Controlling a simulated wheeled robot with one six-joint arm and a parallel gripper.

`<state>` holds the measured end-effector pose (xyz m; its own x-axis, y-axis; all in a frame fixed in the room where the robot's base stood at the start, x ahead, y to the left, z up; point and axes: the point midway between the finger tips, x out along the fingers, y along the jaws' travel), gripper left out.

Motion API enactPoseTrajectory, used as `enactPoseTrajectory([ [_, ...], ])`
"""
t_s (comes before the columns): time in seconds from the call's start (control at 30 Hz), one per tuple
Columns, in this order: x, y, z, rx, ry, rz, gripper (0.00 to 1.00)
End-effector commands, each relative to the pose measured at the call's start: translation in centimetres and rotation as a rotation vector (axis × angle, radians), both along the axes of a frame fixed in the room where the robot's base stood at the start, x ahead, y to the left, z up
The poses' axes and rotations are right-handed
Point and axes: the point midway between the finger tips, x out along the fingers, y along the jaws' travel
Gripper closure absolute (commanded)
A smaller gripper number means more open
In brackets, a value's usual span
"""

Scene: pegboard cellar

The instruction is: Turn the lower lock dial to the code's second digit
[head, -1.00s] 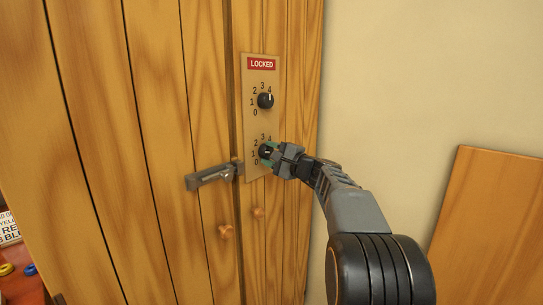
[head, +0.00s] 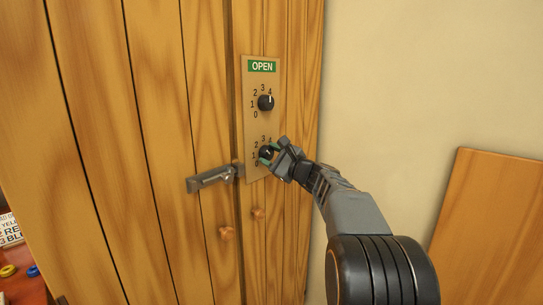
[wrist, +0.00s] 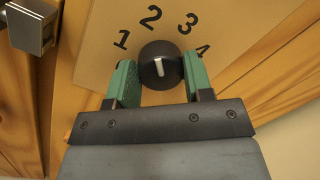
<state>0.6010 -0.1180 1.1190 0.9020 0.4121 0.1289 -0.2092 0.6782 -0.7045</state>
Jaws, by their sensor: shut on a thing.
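The lower lock dial (head: 266,152) is a round black knob with a white mark, low on the lock plate (head: 262,128). My gripper (head: 269,154) is shut on it, and the arm comes in from the right. In the wrist view the green fingertips (wrist: 160,80) sit on either side of the dial (wrist: 160,66). Its white mark points up, about toward the 2 (wrist: 151,17). The 0 is hidden in that view. The upper dial (head: 265,103) has its mark toward the 4. The sign (head: 262,66) above is green and reads OPEN.
A grey latch handle (head: 212,178) sticks out just left of the plate. Wooden knobs (head: 226,233) are lower on the plank doors. A wooden board (head: 490,225) leans against the wall at right. A partly visible printed card (head: 9,230) is at far left.

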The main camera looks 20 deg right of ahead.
Motion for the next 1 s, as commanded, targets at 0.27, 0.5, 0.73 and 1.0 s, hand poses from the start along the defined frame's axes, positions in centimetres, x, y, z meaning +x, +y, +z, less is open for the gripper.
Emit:
enactPoseTrajectory([
  [0.27,0.0,0.0,0.1,0.002,-0.002,-0.001,0.77],
  [0.5,0.0,0.0,0.1,0.001,-0.002,-0.001,0.39],
  [0.73,0.0,0.0,0.1,0.000,-0.001,-0.001,0.28],
  [1.0,-1.0,-0.6,-0.1,0.000,0.000,-0.003,0.28],
])
